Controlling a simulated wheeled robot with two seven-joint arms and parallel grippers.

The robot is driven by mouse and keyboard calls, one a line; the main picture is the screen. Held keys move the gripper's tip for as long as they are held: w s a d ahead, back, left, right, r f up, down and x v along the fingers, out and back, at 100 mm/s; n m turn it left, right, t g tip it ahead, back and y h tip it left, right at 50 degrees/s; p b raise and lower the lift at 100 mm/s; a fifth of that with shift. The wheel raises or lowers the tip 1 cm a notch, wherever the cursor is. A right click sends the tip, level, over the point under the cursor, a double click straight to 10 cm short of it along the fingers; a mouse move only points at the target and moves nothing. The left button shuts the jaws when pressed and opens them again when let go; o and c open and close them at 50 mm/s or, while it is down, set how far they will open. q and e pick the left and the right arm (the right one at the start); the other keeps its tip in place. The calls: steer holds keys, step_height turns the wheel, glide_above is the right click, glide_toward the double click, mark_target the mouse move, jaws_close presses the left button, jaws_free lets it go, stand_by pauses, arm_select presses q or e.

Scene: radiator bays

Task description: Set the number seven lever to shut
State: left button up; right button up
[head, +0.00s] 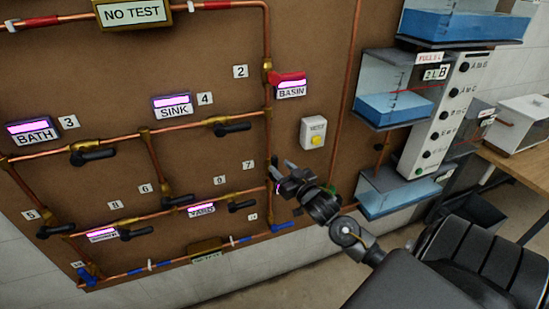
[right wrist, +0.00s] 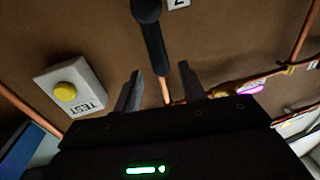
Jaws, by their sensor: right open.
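The number seven label (head: 248,166) is on the brown board, left of the vertical copper pipe. The valve beside it is largely hidden by my right gripper (head: 285,178) in the head view. In the right wrist view, a black lever (right wrist: 153,45) with a round hub hangs from the top of the picture. Its free end lies between the two spread fingers of my right gripper (right wrist: 161,86), with gaps visible at both sides. A partly cut-off label shows beside the hub. My left gripper is out of view.
A white TEST box (head: 314,133) with a yellow button is just above my right gripper; it also shows in the right wrist view (right wrist: 72,86). A red lever (head: 287,78) stands higher on the pipe. Water tanks (head: 395,92) stand to the right.

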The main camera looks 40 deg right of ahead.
mark_target(277, 163)
steer(key=shift+w+d+p, duration=0.2)
steer(key=shift+w+p, duration=0.1)
steer(key=shift+w, duration=0.95)
steer(key=shift+w+d+p, duration=0.15)
steer(key=shift+w+p, duration=0.1)
steer(key=shift+w, duration=1)
jaws_close()
